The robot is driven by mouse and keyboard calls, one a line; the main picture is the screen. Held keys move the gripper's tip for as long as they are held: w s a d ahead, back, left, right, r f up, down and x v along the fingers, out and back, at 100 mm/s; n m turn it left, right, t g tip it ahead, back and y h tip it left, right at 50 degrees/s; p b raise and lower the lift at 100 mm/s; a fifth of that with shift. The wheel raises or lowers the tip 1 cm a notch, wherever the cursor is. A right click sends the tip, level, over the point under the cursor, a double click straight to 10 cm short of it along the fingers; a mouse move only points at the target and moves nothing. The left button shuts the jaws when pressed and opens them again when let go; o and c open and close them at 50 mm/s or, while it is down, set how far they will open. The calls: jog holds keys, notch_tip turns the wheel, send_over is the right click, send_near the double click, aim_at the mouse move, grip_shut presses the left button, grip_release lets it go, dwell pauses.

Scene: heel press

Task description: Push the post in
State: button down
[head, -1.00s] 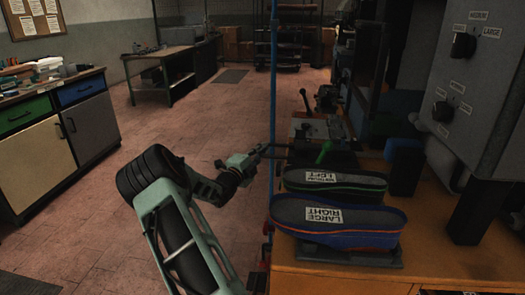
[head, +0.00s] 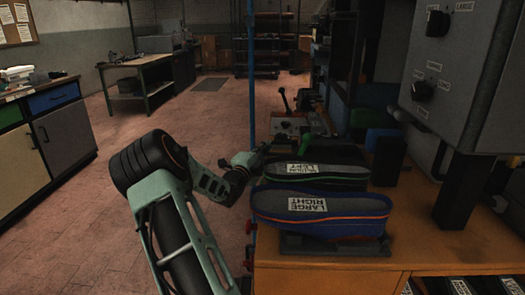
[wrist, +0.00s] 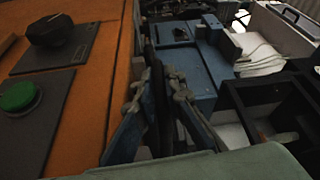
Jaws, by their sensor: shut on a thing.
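My gripper (wrist: 160,110) shows in the wrist view with its two fingers close around a narrow dark bar (wrist: 153,60) between them. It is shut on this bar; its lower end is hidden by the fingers. I cannot tell for sure whether this bar is the post. In the head view my gripper (head: 262,150) is small and dark at the left edge of the bench, beyond the insoles, and its fingers are hard to make out.
Two insoles, LARGE RIGHT (head: 320,213) and MEDIUM LEFT (head: 315,176), sit on the orange bench (head: 440,245). The wrist view shows a green button (wrist: 18,96), a black knob (wrist: 52,30) and a blue block (wrist: 180,75). Open floor (head: 60,235) lies left.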

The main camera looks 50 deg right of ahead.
jog(key=c, duration=2)
grip_release()
jog(key=shift+a, duration=0.1)
jog(key=shift+w, duration=0.1)
